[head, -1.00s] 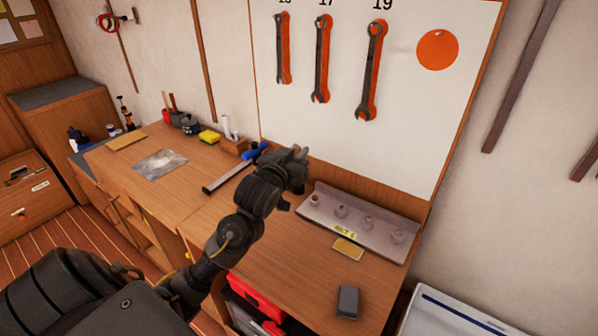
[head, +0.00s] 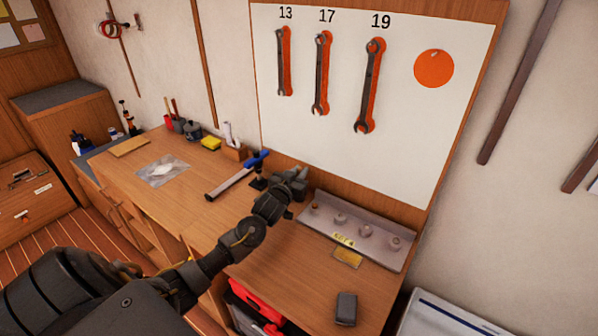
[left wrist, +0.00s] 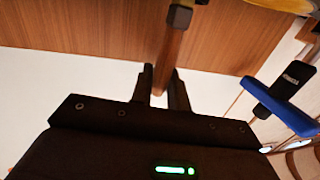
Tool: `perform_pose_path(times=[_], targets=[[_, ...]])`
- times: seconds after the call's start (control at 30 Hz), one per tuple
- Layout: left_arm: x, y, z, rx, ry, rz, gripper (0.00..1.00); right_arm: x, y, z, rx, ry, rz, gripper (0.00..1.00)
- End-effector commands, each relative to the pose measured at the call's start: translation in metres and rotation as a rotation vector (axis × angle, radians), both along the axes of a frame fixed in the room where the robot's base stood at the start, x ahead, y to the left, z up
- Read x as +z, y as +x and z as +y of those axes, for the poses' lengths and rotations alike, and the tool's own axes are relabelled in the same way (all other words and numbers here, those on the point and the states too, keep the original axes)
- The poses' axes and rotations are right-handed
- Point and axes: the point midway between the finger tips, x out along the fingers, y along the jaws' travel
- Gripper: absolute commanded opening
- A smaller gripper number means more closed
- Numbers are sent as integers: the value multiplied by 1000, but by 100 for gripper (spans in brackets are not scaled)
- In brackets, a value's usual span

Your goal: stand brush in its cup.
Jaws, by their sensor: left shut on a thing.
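My left gripper (head: 292,178) is over the back of the bench, just below the white tool board and left of the grey rack. In the left wrist view its fingers (left wrist: 160,88) are shut on a wooden brush handle (left wrist: 171,52) with a dark part (left wrist: 180,16) at the picture's top. The rest of the brush is out of that frame. In the head view the brush is not distinct. A small dark cup (head: 178,124) with upright handles stands at the back left of the bench; I cannot tell whether it is the brush's cup. My right gripper is not in view.
A blue-handled clamp (head: 257,160) lies left of the gripper. The grey rack (head: 378,246) with several knobs stands right. The middle of the bench is mostly clear.

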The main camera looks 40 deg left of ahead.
Motion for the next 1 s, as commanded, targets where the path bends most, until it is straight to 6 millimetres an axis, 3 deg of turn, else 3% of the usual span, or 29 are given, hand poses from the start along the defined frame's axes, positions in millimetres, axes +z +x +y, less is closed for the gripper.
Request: perform_pose_path(times=[0.77,0.8,0.93,1.0], targets=[[-18,0,0,0,-1,-2,0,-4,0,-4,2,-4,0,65],[-17,0,0,0,-1,-2,22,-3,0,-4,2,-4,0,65],[-17,0,0,0,-1,-2,38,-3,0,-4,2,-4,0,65],[-17,0,0,0,-1,-2,38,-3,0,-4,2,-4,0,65]])
